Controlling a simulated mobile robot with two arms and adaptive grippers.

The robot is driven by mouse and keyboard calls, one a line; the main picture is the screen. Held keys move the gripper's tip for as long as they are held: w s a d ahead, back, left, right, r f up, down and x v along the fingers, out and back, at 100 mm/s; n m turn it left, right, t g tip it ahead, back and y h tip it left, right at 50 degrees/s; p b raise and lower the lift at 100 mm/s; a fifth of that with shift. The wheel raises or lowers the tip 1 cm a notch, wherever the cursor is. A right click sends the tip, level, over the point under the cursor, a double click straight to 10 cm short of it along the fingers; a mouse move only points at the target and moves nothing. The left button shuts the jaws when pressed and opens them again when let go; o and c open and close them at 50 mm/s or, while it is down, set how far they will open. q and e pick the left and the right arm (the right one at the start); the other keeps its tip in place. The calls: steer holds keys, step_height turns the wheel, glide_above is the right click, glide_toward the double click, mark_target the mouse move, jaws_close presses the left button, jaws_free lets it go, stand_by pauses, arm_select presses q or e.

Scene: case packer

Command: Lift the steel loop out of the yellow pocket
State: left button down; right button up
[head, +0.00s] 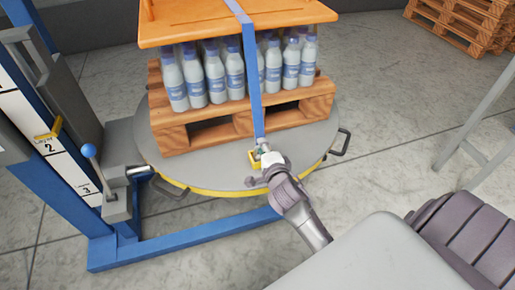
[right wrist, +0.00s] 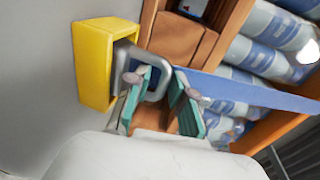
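The yellow pocket (head: 253,158) is on the front of the round grey turntable, at the lower end of a blue strap (head: 251,75). In the right wrist view the yellow pocket (right wrist: 92,65) is open toward the right, and the steel loop (right wrist: 152,52) sticks out of it, its left end inside. The blue strap (right wrist: 265,93) runs off to the right from the loop. My right gripper (right wrist: 166,92) is open, its two teal-padded fingers apart around the loop's outer side; whether they touch it is unclear. My right gripper (head: 263,155) partly covers the pocket in the head view. My left gripper is not seen.
A wooden pallet (head: 205,130) with bottles under an orange board (head: 200,22) stands on the turntable (head: 215,168). A blue frame with a ball-topped lever (head: 89,151) is at left. Grey table legs (head: 480,130) stand at right. Floor between is clear.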

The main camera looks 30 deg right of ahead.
steer(key=shift+w+r, duration=0.1)
steer(key=shift+c, duration=0.3)
jaws_close()
steer(key=shift+r, duration=0.1)
